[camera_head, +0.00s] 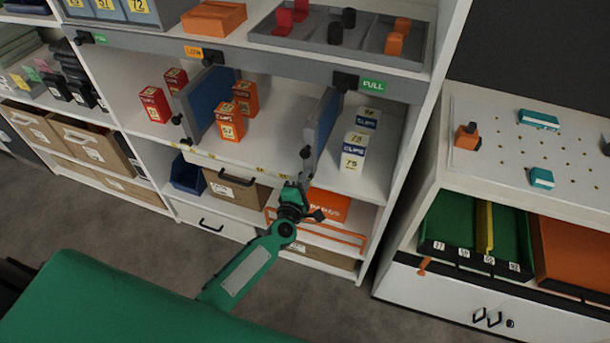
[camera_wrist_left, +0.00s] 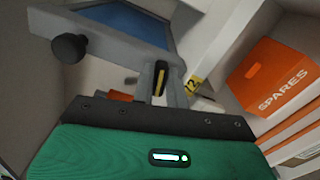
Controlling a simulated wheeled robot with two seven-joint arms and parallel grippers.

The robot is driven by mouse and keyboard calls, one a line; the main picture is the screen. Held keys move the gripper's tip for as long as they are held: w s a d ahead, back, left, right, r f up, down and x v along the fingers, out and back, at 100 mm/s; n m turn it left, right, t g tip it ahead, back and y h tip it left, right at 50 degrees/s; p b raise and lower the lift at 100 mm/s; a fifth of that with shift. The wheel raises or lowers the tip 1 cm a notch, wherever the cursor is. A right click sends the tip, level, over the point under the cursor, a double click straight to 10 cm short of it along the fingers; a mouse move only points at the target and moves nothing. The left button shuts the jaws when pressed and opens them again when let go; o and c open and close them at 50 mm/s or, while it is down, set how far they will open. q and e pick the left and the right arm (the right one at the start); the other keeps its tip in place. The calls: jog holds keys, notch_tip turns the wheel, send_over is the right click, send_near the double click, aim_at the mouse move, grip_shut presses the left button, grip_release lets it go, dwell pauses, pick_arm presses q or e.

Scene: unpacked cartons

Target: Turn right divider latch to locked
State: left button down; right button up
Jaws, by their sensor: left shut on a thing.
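The right divider (camera_head: 323,122), a blue panel in a grey frame, stands between the orange and the white-and-blue cartons on the middle shelf. In the left wrist view its grey frame (camera_wrist_left: 115,40) crosses the top left, with a round black knob (camera_wrist_left: 70,47). My left gripper (camera_head: 303,180) is at the divider's lower front end, below its black knob (camera_head: 305,152). In the wrist view my left gripper (camera_wrist_left: 160,84) is shut on a small black latch with a yellow stripe (camera_wrist_left: 160,78). The latch's locked or unlocked marking is not readable. My right gripper is out of view.
The left divider (camera_head: 202,100) stands beside red and orange cartons (camera_head: 230,119). White-and-blue cartons (camera_head: 354,148) are right of the right divider. An orange SPARES box (camera_wrist_left: 275,75) sits close on the right. Green FULL (camera_head: 373,86) and orange LOW (camera_head: 194,52) tags mark the rail above.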

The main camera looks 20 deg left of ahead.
pick_arm(q)
jog(key=shift+m+p, duration=0.55)
jog(key=shift+m, duration=0.75)
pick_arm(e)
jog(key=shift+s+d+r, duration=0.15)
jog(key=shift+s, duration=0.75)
pick_arm(q)
jog(key=shift+f, duration=0.1)
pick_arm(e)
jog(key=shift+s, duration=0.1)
pick_arm(q)
jog(key=c, duration=1.4)
grip_release()
jog(key=s, duration=1.3)
jog(key=shift+s+a+b, duration=0.2)
jog(key=shift+s+b, duration=0.2)
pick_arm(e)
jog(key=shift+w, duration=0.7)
